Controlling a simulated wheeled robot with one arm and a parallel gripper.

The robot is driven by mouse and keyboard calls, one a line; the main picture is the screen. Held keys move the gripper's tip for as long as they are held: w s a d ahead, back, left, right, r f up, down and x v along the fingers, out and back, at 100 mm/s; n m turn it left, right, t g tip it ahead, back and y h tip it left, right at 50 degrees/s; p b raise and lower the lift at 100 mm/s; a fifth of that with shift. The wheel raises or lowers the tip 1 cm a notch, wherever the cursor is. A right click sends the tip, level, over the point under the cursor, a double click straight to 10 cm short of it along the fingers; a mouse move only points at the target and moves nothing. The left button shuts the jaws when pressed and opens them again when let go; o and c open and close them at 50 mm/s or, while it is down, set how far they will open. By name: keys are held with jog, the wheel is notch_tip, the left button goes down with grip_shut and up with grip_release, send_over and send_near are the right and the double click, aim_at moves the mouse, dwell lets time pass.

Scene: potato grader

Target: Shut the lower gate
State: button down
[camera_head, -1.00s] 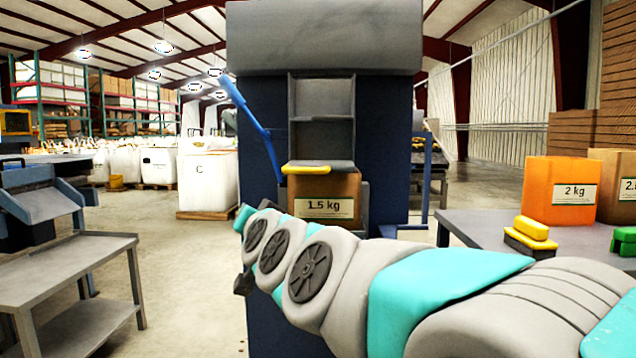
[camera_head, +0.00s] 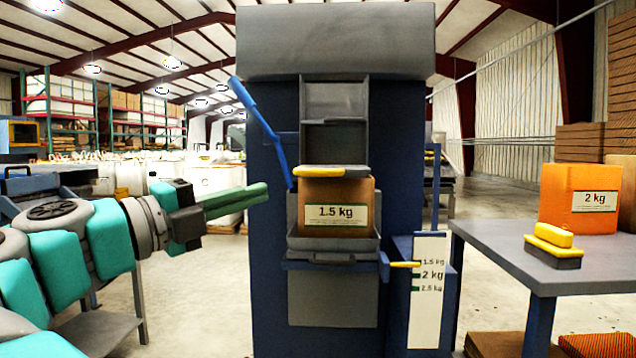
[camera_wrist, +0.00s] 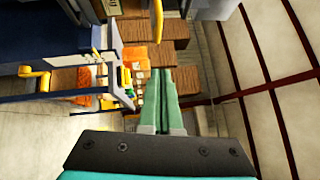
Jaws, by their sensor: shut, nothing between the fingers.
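A grey plate with a yellow front edge (camera_head: 312,171) juts out at the foot of the machine's grey chute, just above a cardboard box marked 1.5 kg (camera_head: 336,190). It looks like the lower gate, standing out from the chute. A yellow bar (camera_wrist: 157,22), probably its edge, shows beyond my fingertips in the wrist view. My gripper (camera_head: 265,192) is left of the box and plate, pointing right at about the box's height, apart from both. Its green fingers are together and empty; they also show in the wrist view (camera_wrist: 163,75).
A blue lever (camera_head: 258,115) slants up at the machine's left. The box stands in a grey tray (camera_head: 305,243). A scale panel (camera_head: 428,320) with a yellow pointer (camera_head: 404,264) is at the right. A table (camera_head: 500,255) holds an orange 2 kg box (camera_head: 570,210).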

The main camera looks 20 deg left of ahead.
send_near(322, 173)
jog(key=w+d, duration=0.3)
jog(key=d, duration=0.1)
jog(key=shift+w+a+r+p, duration=0.15)
jog(key=shift+w+a+r, duration=0.1)
jog(key=shift+w, duration=0.3)
jog(key=shift+w+a+r+p, duration=0.15)
jog(key=shift+w+r, duration=0.05)
jog(key=shift+w, duration=0.35)
jog(key=shift+w+a, duration=0.1)
jog(key=shift+w, duration=0.05)
jog(key=w+p, duration=0.2)
jog(key=w, duration=0.1)
jog(key=w+a+p, duration=0.1)
jog(key=w+p, duration=0.1)
jog(key=w, duration=0.1)
jog(key=w+a+p, duration=0.1)
jog(key=w+p, duration=0.1)
jog(key=w, duration=0.2)
jog(key=shift+a+r, duration=0.15)
jog(key=shift+a, duration=0.05)
jog(key=shift+w+a+p, duration=0.15)
jog(key=shift+w+p, duration=0.35)
jog(key=shift+w, duration=0.2)
